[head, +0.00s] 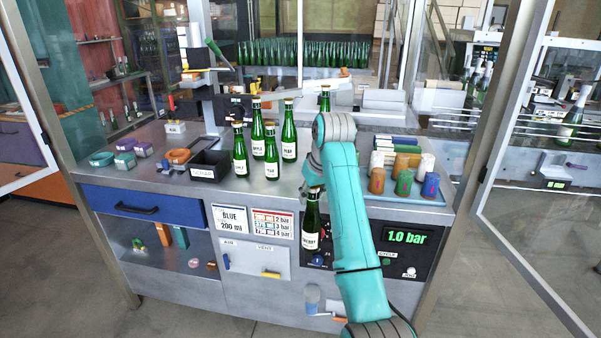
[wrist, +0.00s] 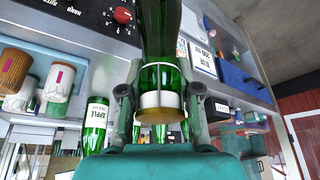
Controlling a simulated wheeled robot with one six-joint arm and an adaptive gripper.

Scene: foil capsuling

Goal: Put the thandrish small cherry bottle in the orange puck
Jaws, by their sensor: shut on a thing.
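My gripper (wrist: 160,92) is shut on the neck of a green bottle (head: 311,222) with a pale label that seems to read cherry. The bottle hangs roughly upright, neck up, in front of the counter's control panel. In the wrist view the held bottle (wrist: 160,28) appears upside down, its gold-topped neck between the two fingers. My arm hides most of the gripper in the head view. The orange puck (head: 178,156) sits at the counter's left, beside a black bin, well left of the bottle. It looks empty.
Several green bottles (head: 271,150) stand mid-counter, between the held bottle and the black bin (head: 210,166). Coloured cylinders (head: 404,182) stand on a blue tray at right. Open glass doors flank the counter.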

